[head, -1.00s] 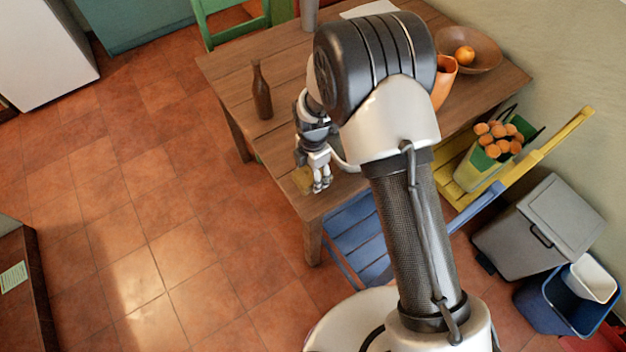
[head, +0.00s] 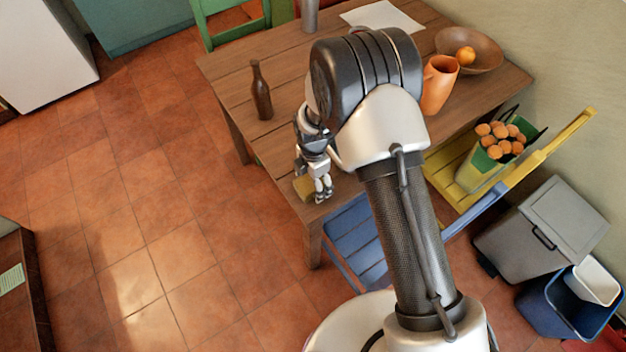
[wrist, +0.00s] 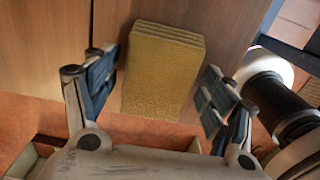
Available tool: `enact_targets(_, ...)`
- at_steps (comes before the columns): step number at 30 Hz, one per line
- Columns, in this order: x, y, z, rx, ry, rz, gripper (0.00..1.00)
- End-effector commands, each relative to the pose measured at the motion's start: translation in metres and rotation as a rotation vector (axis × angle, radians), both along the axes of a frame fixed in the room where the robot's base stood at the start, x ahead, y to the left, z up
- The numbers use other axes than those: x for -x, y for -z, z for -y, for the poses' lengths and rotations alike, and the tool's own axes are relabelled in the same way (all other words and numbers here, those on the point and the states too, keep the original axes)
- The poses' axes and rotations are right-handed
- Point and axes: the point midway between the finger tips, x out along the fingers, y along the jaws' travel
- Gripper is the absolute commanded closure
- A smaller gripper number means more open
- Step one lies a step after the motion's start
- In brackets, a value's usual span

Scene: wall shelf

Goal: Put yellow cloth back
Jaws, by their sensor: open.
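The yellow cloth (wrist: 163,72) is a folded, textured block lying on the wooden table near its front edge. In the head view the cloth (head: 303,187) shows beside my fingers, partly hidden by them. My gripper (wrist: 152,92) is open, with one finger on each side of the cloth in the wrist view; I cannot tell whether either finger touches it. In the head view my gripper (head: 322,192) is low at the table's near corner.
On the table (head: 230,75) stand a brown bottle (head: 261,90), an orange jug (head: 439,84) and a bowl (head: 480,50) with an orange fruit. A blue chair (head: 355,240), a yellow chair (head: 560,140) and a grey bin (head: 540,232) are at the right. Floor at the left is clear.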

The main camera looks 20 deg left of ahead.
Motion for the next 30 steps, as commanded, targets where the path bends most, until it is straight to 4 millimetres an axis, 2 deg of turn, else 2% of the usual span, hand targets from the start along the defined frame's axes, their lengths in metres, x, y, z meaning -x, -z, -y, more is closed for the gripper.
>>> enact_targets(8,0.0,-0.001,0.0,0.0,0.0,0.0,0.22)
enact_targets(11,0.0,-0.006,0.0,-0.001,0.0,0.001,0.22)
enact_targets(14,-0.001,-0.021,0.0,-0.002,0.0,0.003,0.22)
enact_targets(24,-0.001,-0.094,0.0,-0.001,0.0,0.002,0.22)
enact_targets(30,0.0,-0.118,0.0,0.0,0.0,0.0,0.22)
